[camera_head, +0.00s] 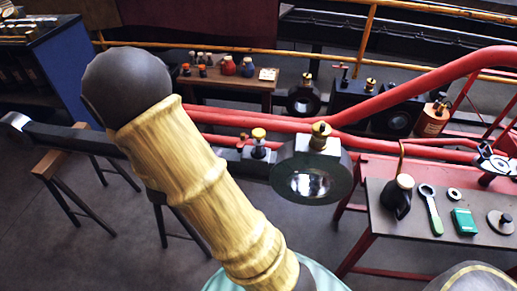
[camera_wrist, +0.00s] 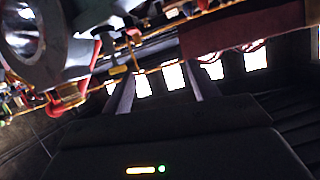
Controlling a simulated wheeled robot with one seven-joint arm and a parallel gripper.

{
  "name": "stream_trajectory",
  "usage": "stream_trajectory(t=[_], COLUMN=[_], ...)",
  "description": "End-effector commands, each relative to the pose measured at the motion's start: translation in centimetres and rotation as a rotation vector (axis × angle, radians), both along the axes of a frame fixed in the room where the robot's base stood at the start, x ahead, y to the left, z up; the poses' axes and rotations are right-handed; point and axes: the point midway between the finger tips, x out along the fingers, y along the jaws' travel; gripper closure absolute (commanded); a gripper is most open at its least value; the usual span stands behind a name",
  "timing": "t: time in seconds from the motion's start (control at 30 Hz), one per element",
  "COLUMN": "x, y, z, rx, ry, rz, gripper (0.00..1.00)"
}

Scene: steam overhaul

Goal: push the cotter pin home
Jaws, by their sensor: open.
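I cannot make out the cotter pin for certain in either view. In the head view, a dark rod end (camera_head: 346,176) with a bright round face and a brass cap (camera_head: 320,131) sits by the red rods. Left of it is a small fitting with a yellow knob (camera_head: 258,134) and small red parts beside it. My gripper (camera_wrist: 158,75) shows in the wrist view, its two fingers apart with nothing between them. A small yellow piece (camera_wrist: 118,71) appears beyond the left finger, near red parts (camera_wrist: 133,34). In the head view my arm hides what lies behind it, and my gripper is not visible.
A wooden bench (camera_head: 222,83) with bottles stands at the back. Red rods (camera_head: 400,92) and a yellow rail cross the scene. Open floor shows lower left.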

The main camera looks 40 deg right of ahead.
Motion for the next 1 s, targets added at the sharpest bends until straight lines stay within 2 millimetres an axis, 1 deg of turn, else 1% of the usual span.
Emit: stream_trajectory(t=[0.03, 0.1, 0.2, 0.33, 0.5, 0.77, 0.87, 1.0], x=[-0.7, -2.0, -3.7, -5.1, -5.4, -5.3, -5.2, -4.8], y=[-0.6, -1.5, -2.1, -2.3, -2.3, -2.5, -3.2, -5.0], z=[-2.5, -3.4, -3.9, -3.7, -3.3, -3.3, -3.4, -3.4], rx=[-0.070, -0.170, -0.297, -0.395, -0.415, -0.412, -0.411, -0.411], ry=[-0.011, -0.032, -0.051, -0.061, -0.063, -0.062, -0.063, -0.063], rz=[-0.061, -0.150, -0.252, -0.325, -0.340, -0.340, -0.340, -0.343], gripper=[0.40, 0.40, 0.40, 0.40, 0.40, 0.40, 0.40, 0.40])
